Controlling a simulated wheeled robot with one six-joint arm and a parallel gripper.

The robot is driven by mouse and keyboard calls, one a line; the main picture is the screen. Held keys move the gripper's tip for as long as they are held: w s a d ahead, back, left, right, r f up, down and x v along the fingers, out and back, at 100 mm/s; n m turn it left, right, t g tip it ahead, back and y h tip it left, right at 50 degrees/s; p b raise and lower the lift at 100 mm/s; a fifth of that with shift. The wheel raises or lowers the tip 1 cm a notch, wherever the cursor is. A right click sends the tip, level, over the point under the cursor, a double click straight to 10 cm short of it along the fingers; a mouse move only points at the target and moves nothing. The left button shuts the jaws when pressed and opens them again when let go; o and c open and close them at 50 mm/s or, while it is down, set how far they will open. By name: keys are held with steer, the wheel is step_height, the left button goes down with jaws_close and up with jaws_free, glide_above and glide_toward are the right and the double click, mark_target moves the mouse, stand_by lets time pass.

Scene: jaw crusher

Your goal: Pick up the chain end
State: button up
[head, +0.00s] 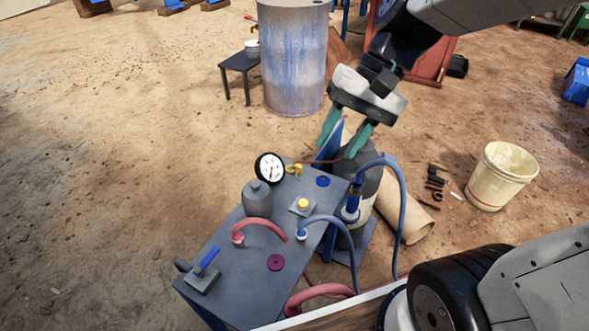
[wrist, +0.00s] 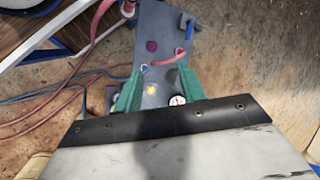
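I cannot make out a chain end for certain in either view. A thin brown strand (head: 315,162) runs from the gauge across the far end of the grey bench (head: 225,262), with a small yellow piece (head: 293,169) beside it; I cannot tell if either belongs to a chain. My gripper (head: 336,150) is above the bench's far right corner, its green fingers pointing down. In the wrist view, my gripper (wrist: 160,69) has its fingers apart with nothing held between them, and the bench top shows below.
The bench carries a white-faced gauge (head: 269,168), a grey pot (head: 257,198), red and blue hoses, and a blue-handled valve (head: 206,263). A grey cylinder (head: 367,185) stands at its right. A cream bucket (head: 501,175) and metal drum (head: 294,60) stand on open dirt floor.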

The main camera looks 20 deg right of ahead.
mark_target(299, 165)
steer(key=w+a+f+m+t+y, duration=0.1)
steer(key=w+f+m+y, duration=0.2)
steer(key=w+f+m, duration=0.5)
steer(key=w+a+f+m+t+y, duration=0.1)
steer(key=w+f+t+y, duration=0.15)
steer(key=w, duration=0.85)
steer(key=w+d+f+m+t, duration=0.2)
steer(key=w+d+f+m, duration=0.1)
steer(key=f, duration=0.6)
steer(key=w+d+f+m+t+h, duration=0.1)
steer(key=w+d+f+m, duration=0.3)
steer(key=f, duration=0.6)
steer(key=w+d+f+m+t, duration=0.3)
steer(key=w+f+m+t, duration=0.1)
steer(key=f+m, duration=0.3)
steer(key=shift+w+d+f, duration=0.1)
steer(key=shift+d+f, duration=0.05)
steer(key=shift+f, duration=0.5)
steer(key=shift+w+d+f, duration=0.1)
steer(key=shift+d+f, duration=0.05)
steer(key=shift+f, duration=0.5)
steer(key=shift+h, duration=0.25)
steer(key=x, duration=0.7)
steer(key=shift+w+d, duration=0.2)
steer(key=shift+w, duration=0.05)
steer(key=shift+w+a+f, duration=0.1)
steer(key=shift+w+a, duration=0.05)
steer(key=shift+w, duration=0.05)
jaws_close()
